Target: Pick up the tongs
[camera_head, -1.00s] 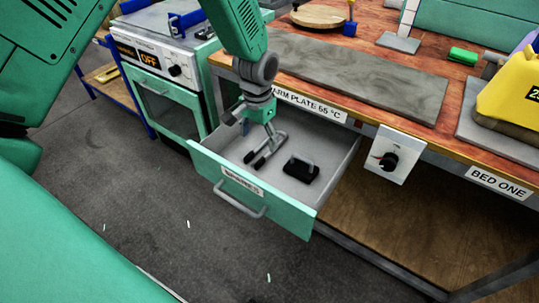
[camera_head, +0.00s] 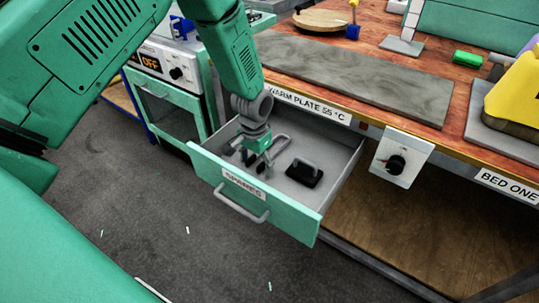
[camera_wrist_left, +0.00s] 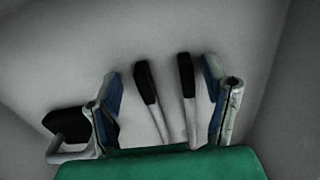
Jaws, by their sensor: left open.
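The tongs (camera_head: 281,146) lie in the open drawer. They are grey with black tips, and my gripper partly hides them in the head view. My left gripper (camera_head: 257,160) reaches down into the drawer over them and is open. In the left wrist view the two black-tipped arms of the tongs (camera_wrist_left: 160,110) lie between the spread fingers of the gripper (camera_wrist_left: 162,76), with a gap on each side. The far end of the tongs is hidden behind the green gripper body there. My right gripper is not in view.
The drawer (camera_head: 318,212), labelled SPARES, stands open under the bench. A black block with a grey handle (camera_head: 304,174) lies right of the tongs, close outside one finger in the wrist view (camera_wrist_left: 72,125). The drawer walls surround the gripper.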

